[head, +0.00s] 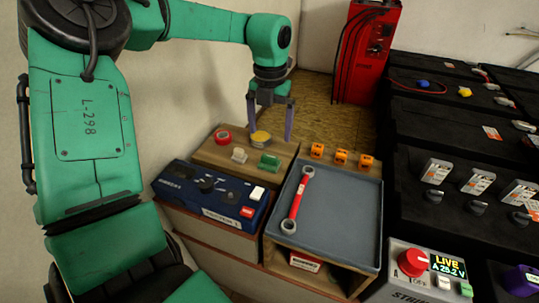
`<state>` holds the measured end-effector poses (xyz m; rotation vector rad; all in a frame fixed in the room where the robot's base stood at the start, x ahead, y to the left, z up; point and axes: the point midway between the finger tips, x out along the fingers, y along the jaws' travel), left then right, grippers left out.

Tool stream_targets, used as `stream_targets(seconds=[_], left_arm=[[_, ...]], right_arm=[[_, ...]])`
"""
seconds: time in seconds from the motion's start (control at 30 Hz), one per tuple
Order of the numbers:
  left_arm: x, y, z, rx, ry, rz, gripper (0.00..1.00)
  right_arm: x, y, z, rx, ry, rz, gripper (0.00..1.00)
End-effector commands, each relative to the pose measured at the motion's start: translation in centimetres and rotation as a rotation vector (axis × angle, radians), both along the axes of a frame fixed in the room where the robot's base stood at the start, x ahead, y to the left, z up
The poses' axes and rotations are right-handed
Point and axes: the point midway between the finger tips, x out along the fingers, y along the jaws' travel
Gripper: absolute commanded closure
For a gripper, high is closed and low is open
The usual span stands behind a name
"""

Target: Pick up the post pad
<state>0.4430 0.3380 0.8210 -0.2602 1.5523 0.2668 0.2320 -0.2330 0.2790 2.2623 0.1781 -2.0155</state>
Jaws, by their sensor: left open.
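My left gripper (270,133) points down over the wooden tray (208,152) in the middle of the head view. Its two dark fingers are spread apart. A round yellow piece (260,138) lies on the tray beneath the gripper, nearer the left finger. A green block (269,162) and a small beige piece (239,155) lie in front of it. A red ring (223,137) lies at the tray's back left. None of these is labelled, so I cannot tell surely which is the post pad. Nothing is visibly held. My right gripper is out of view.
A blue-grey tray (340,215) holding a red wrench (299,200) is at front right. Several orange pieces (341,156) stand behind it. A dark blue meter (212,191) sits in front of the wooden tray. Black batteries (440,160) fill the right; a red cabinet (366,50) stands behind.

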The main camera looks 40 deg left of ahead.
Motion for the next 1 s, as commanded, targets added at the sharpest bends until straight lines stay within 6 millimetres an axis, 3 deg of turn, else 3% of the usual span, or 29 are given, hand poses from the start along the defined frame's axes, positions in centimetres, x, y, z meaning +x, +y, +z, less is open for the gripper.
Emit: stream_targets(seconds=[0.1,0.5,0.77,0.9,1.0], left_arm=[[-0.1,0.0,-3.4,-0.002,0.005,0.0,0.0],[0.1,0.3,-9.9,-0.004,0.004,0.0,0.0],[0.1,0.3,-10.6,-0.004,0.0,0.0,0.0],[0.1,0.3,-10.6,-0.004,0.0,0.0,0.5],[0.1,0.3,-10.5,-0.004,0.0,0.0,0.81]], right_arm=[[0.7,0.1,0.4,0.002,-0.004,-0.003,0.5],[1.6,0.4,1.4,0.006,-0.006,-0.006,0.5],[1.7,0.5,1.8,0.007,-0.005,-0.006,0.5],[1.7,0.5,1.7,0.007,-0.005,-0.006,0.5],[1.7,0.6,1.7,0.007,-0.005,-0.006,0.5]])
